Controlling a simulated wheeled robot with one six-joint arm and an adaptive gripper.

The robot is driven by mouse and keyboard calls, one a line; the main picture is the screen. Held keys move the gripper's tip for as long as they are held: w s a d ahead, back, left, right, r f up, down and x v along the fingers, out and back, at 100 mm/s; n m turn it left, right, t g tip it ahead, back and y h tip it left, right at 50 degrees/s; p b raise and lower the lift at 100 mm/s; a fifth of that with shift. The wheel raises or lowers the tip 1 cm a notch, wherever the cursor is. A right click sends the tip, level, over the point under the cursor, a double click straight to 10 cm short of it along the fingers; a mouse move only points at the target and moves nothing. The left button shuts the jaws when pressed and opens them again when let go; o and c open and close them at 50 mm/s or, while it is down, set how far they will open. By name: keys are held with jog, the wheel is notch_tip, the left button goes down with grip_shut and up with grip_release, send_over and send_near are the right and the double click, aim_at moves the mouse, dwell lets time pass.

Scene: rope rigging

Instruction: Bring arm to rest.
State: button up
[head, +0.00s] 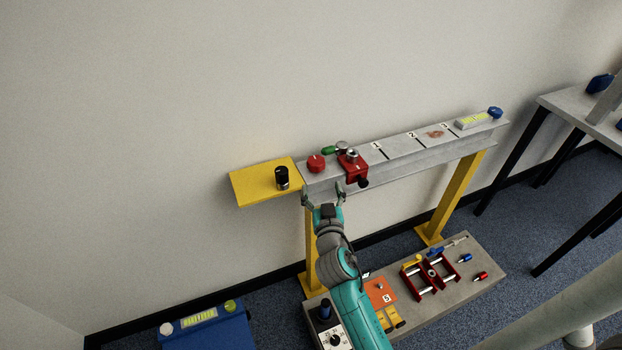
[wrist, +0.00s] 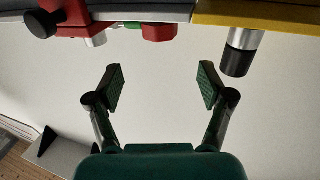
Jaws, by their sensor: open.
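My gripper (head: 323,196) is at the end of my teal arm, in front of the left end of a grey beam (head: 400,150). In the wrist view my gripper (wrist: 161,87) has its two fingers wide apart, with nothing between them but the pale wall behind. The arm reaches up from the bottom of the head view and hides part of the low bench and the left yellow leg.
A red clamp (head: 352,167), red knob (head: 316,162) and green-handled part (head: 330,150) sit on the beam near my gripper. A yellow plate (head: 250,186) holds a black cylinder (head: 282,178). A low bench (head: 460,290) carries several parts. A blue box (head: 210,335) stands lower left.

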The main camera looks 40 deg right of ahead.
jog(key=s+a+f+n+y, duration=0.2)
jog(key=s+a+f+y, duration=0.15)
jog(key=s+a, duration=0.5)
jog(key=s+a+f+n+y, duration=0.25)
jog(key=s+a+f, duration=0.3)
jog(key=s, duration=0.55)
jog(key=s+a+r+n+y, duration=0.1)
jog(key=s+a+r, duration=0.2)
jog(key=s, duration=0.7)
jog(key=s+a+r+n+y, duration=0.1)
jog(key=s+r, duration=0.4)
jog(key=s, duration=0.5)
jog(key=shift+s+a+y, duration=0.35)
jog(key=shift+a+y, duration=0.45)
jog(key=shift+a, duration=0.4)
